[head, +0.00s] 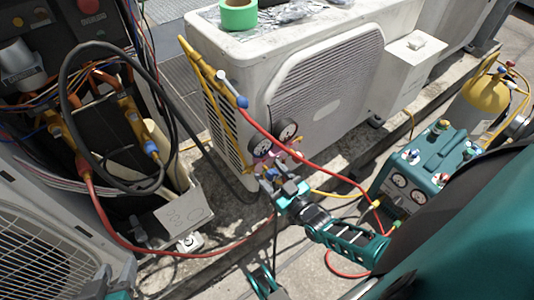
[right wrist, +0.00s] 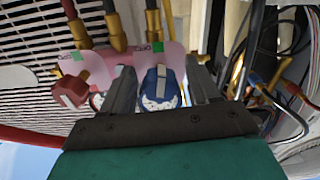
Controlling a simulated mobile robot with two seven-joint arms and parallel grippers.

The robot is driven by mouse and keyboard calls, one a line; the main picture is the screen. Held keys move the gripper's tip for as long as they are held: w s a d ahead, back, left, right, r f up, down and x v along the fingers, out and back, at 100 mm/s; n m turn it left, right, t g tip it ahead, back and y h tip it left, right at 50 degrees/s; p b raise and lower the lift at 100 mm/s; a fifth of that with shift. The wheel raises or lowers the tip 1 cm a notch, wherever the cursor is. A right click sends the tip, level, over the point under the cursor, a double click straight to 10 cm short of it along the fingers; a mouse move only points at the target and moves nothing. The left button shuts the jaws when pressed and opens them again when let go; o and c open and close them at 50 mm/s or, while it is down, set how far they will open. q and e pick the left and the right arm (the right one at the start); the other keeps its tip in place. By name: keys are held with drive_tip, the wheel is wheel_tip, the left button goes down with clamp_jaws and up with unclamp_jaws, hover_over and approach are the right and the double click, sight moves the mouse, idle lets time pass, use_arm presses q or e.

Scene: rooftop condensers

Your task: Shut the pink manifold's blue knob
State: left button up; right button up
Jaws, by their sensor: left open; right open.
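The pink manifold (right wrist: 120,68) with its two gauges (head: 287,130) hangs by the front corner of a white condenser unit; it also shows small in the head view (head: 272,158). Its blue knob (right wrist: 161,92) has a pale stripe and faces the right wrist camera. Its red knob (right wrist: 70,92) is to the left. My right gripper (right wrist: 161,72) is open, one finger on each side of the blue knob, with narrow gaps visible. The gripper (head: 284,186) partly hides the manifold's lower part in the head view. My left gripper (head: 110,284) is open and empty at the bottom left, far from the manifold.
The white condenser (head: 325,85) stands behind, with green tape (head: 238,15) on top. A teal machine (head: 425,165) and yellow cylinder (head: 485,95) are at right. A red hose (head: 310,160) crosses beside my right gripper. Open panels with cables (head: 110,120) are at left.

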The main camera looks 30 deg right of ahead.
drive_tip(key=shift+s, duration=0.1)
drive_tip(key=shift+c, duration=0.6)
drive_tip(key=c, duration=0.9)
